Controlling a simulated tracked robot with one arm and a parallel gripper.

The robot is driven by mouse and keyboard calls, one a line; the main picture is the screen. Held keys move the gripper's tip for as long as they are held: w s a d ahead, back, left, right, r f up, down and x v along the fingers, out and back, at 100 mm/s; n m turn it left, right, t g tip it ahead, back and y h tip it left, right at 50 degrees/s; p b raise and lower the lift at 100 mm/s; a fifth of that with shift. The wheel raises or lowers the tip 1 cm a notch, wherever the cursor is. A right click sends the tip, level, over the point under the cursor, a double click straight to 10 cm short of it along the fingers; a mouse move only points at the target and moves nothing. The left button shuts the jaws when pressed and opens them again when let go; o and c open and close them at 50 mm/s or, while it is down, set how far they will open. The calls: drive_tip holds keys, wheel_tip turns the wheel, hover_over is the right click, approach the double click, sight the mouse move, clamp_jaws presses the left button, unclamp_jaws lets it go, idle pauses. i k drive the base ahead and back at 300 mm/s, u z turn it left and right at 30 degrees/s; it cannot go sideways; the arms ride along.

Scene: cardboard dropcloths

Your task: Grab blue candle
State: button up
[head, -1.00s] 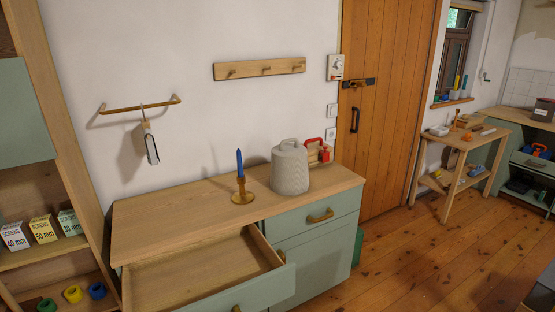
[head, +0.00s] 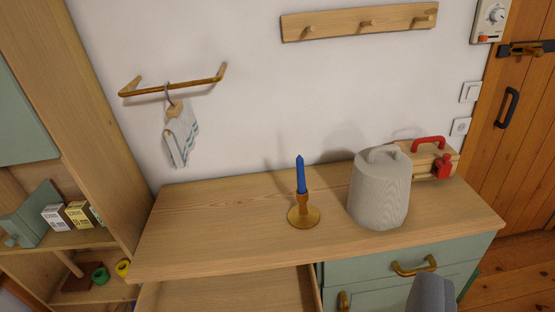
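The blue candle (head: 300,175) stands upright in a brass-coloured candle holder (head: 304,216) with a round base. The holder is on the wooden top of the green cabinet (head: 200,215), near the middle. A dark grey rounded part, which seems to be my gripper (head: 432,292), shows at the bottom right edge, in front of the cabinet and well apart from the candle. Its fingertips cannot be made out, and most of it is out of view.
A grey ribbed canister (head: 379,190) stands right of the candle, with a wooden box with a red handle (head: 430,158) behind it. An open drawer (head: 225,292) juts out below the candle. The cabinet top left of the candle is clear. A peg rail (head: 360,22) hangs above.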

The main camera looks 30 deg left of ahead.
sight(301, 186)
drive_tip(key=u, duration=0.6)
drive_tip(key=i, duration=1.1)
drive_tip(key=u, duration=0.75)
drive_tip(key=k, duration=0.8)
drive_tip(key=u, duration=0.25)
drive_tip(key=i, duration=0.85)
drive_tip(key=z, duration=0.1)
